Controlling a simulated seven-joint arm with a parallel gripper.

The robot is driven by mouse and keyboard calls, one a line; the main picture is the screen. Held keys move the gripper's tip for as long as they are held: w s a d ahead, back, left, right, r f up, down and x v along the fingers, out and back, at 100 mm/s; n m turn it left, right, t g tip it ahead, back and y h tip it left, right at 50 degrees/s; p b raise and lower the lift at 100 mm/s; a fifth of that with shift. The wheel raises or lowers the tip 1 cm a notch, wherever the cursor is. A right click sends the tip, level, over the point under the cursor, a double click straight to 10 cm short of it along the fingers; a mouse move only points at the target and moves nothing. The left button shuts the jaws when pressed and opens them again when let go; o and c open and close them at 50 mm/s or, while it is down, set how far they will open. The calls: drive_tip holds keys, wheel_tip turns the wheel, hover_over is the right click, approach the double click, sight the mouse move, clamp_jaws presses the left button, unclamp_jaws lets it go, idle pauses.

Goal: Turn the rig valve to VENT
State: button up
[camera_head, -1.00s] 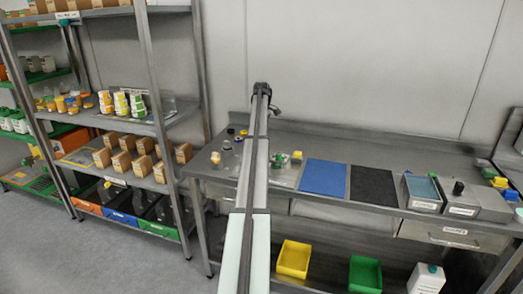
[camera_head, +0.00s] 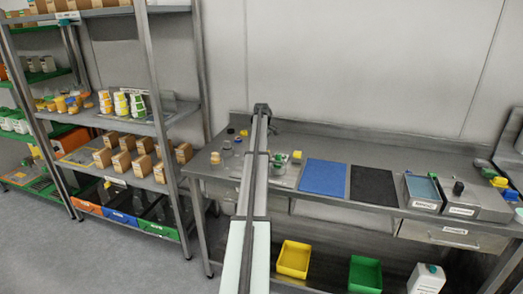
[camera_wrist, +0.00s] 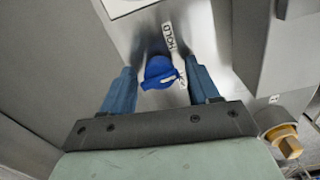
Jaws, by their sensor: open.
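My gripper (camera_wrist: 162,73) is open, with one blue finger on each side of the knob and a visible gap on both sides. In the head view my arm hides the valve and the gripper.
A brass-coloured fitting (camera_wrist: 286,138) is at lower right in the wrist view, near my gripper's body. In the head view, the bench carries a blue mat (camera_head: 323,177), a black mat (camera_head: 375,187) and small bottles (camera_head: 227,149). A shelf rack (camera_head: 150,125) stands left.

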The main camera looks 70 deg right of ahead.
drive_tip(key=shift+c, duration=0.2)
drive_tip(key=c, duration=1)
drive_tip(key=m, duration=0.5)
drive_tip(key=shift+m, duration=0.3)
drive_tip(key=m, duration=0.4)
drive_tip(key=shift+m, duration=0.3)
drive_tip(key=o, duration=1)
